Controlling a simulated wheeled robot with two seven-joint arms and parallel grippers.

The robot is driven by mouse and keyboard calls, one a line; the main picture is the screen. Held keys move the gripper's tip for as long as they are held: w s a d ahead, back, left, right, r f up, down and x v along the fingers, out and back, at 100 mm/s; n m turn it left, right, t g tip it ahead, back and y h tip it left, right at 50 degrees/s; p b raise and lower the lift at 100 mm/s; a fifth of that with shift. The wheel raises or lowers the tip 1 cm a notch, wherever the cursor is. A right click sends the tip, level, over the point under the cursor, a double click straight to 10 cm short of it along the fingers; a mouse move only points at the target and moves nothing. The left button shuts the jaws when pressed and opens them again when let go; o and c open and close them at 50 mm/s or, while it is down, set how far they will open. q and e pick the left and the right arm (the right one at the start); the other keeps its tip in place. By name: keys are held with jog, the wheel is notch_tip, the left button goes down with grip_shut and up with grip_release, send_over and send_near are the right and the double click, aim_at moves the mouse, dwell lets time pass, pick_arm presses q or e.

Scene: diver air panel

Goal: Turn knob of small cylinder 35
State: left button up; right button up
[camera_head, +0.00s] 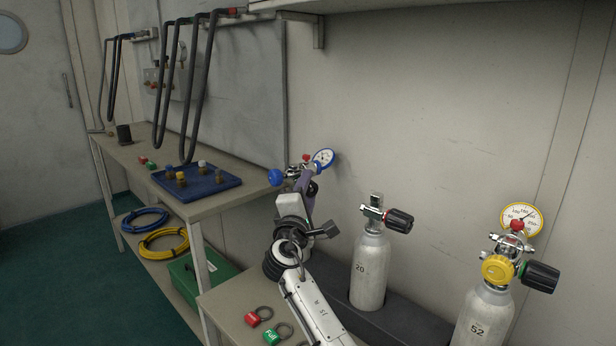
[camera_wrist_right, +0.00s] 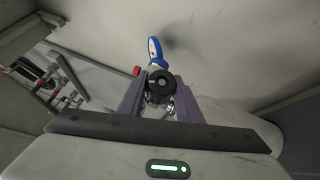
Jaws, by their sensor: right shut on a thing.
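My right gripper (camera_head: 310,187) reaches up to a cylinder valve fitting at the wall. In the right wrist view its purple fingers (camera_wrist_right: 158,92) are closed on the two sides of a round black knob (camera_wrist_right: 160,86). A gauge with a blue rim (camera_head: 323,158) and a blue round knob (camera_head: 275,177) belong to this fitting. The gauge also shows in the wrist view (camera_wrist_right: 154,48), just beyond the black knob. The cylinder body below is hidden by my arm, so no number can be read on it. My left gripper is out of view.
Cylinder 20 (camera_head: 369,274) and cylinder 52 (camera_head: 482,322), both with black knobs, stand to the right in a dark rack (camera_head: 401,324). Red and green tags (camera_head: 262,327) lie on the near table. A bench (camera_head: 224,203) with a blue tray (camera_head: 226,184) stands left.

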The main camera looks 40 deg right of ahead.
jog(key=shift+m+g+y+p, duration=0.4)
jog(key=shift+p, duration=0.25)
jog(key=shift+f, duration=0.2)
jog(key=o, duration=1)
jog(key=shift+o, duration=0.2)
jog(key=shift+r, duration=0.1)
jog(key=r+v, duration=0.1)
jog(key=v, duration=0.9)
jog(key=shift+a+f, duration=0.15)
jog(key=shift+f, duration=0.35)
jog(key=shift+s, duration=0.1)
